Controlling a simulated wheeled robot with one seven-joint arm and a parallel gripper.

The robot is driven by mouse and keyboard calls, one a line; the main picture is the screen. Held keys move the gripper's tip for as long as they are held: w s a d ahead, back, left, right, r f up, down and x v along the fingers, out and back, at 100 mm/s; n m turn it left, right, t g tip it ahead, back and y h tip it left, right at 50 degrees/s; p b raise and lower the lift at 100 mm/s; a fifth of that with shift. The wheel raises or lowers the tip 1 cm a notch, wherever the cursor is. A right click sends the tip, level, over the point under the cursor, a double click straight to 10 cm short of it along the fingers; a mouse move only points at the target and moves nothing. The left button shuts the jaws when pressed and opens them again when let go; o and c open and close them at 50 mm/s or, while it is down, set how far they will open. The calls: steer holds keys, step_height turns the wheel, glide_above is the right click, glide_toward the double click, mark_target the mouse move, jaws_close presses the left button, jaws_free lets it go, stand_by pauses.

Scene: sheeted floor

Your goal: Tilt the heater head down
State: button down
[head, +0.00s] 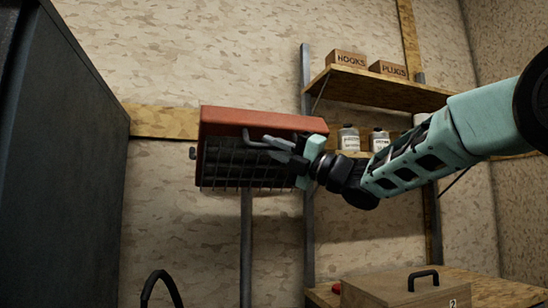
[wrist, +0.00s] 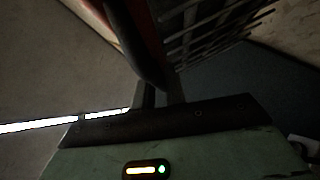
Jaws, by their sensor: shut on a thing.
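The heater head (head: 225,118) is a red housing with a dark wire grille on its front, held up on a grey post (head: 246,245). A grey bent handle (head: 256,141) sticks out from its front, below the red top edge. My gripper (head: 283,149) reaches in from the right and is shut on this handle. In the wrist view, a dark bar (wrist: 145,60) runs down to my fingers (wrist: 160,97), and the grille (wrist: 205,30) shows beyond it. The exact contact is dark and partly hidden by the fingers.
A tall dark cabinet (head: 60,170) stands at the left. A wall shelf (head: 385,90) with boxes is behind my arm. A wooden box with a black handle (head: 405,290) sits on a bench at lower right. The wall left of the heater is clear.

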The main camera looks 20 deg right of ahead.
steer(key=shift+w+f+b, duration=0.1)
steer(key=shift+f+b, duration=0.25)
steer(key=shift+f, duration=0.05)
steer(key=c, duration=1.5)
jaws_free()
steer(key=shift+o, duration=0.2)
steer(key=shift+d, duration=0.1)
steer(key=b+v, duration=0.1)
steer(key=v, duration=1.6)
steer(key=shift+d+f, duration=0.15)
